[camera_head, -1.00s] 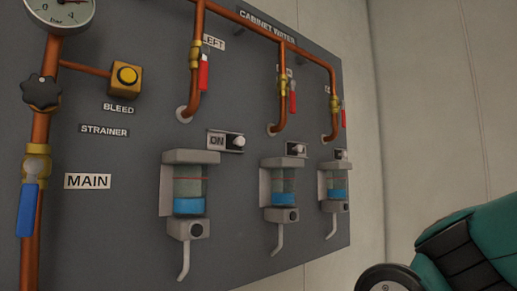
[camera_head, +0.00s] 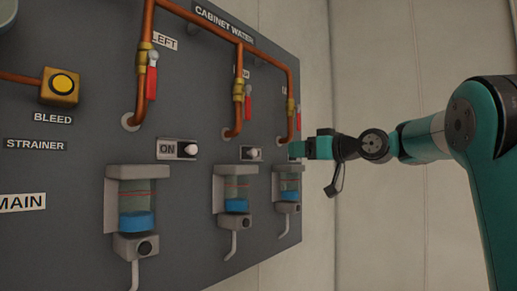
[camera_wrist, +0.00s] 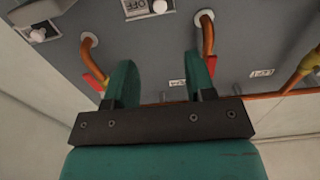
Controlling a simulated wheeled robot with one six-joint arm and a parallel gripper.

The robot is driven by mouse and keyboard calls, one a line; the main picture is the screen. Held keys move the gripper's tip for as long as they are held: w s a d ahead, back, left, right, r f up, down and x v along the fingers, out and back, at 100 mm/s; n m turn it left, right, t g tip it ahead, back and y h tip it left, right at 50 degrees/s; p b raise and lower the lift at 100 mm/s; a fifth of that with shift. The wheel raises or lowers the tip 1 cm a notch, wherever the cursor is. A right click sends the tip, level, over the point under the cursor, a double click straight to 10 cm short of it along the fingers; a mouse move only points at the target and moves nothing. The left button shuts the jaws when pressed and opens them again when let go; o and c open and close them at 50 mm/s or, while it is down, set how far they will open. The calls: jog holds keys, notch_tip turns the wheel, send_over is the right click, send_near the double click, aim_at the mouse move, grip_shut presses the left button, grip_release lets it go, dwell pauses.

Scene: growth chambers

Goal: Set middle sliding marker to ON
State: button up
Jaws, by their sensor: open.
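The middle sliding marker (camera_head: 251,154) is a small plate with a pale knob on the grey panel, above the middle bottle. Its lettering is too small to read in the head view. In the wrist view, which shows the panel upside down, a marker that appears to be the middle one (camera_wrist: 148,8) shows OFF beside its white knob. My gripper (camera_head: 296,150) is open and empty, to the right of the middle marker in the head view, in front of the right-hand marker's place. Its two teal fingers (camera_wrist: 162,78) stand apart in the wrist view, not touching the marker.
The left marker (camera_head: 177,149) shows ON with its knob at the right. Copper pipes (camera_head: 239,88) with red-handled valves (camera_head: 248,103) hang above the markers. Bottles in grey holders (camera_head: 236,195) stick out below. The wall right of the panel is bare.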

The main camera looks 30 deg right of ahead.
aim_at(256, 152)
jog(key=p+x, duration=0.7)
jog(key=x, duration=0.6)
jog(key=shift+w+a+r, duration=0.15)
jog(key=shift+w+r, duration=0.05)
jog(key=shift+w, duration=0.1)
jog(key=shift+w+a+f+p, duration=0.15)
jog(key=shift+w+p, duration=0.15)
jog(key=shift+w, duration=0.15)
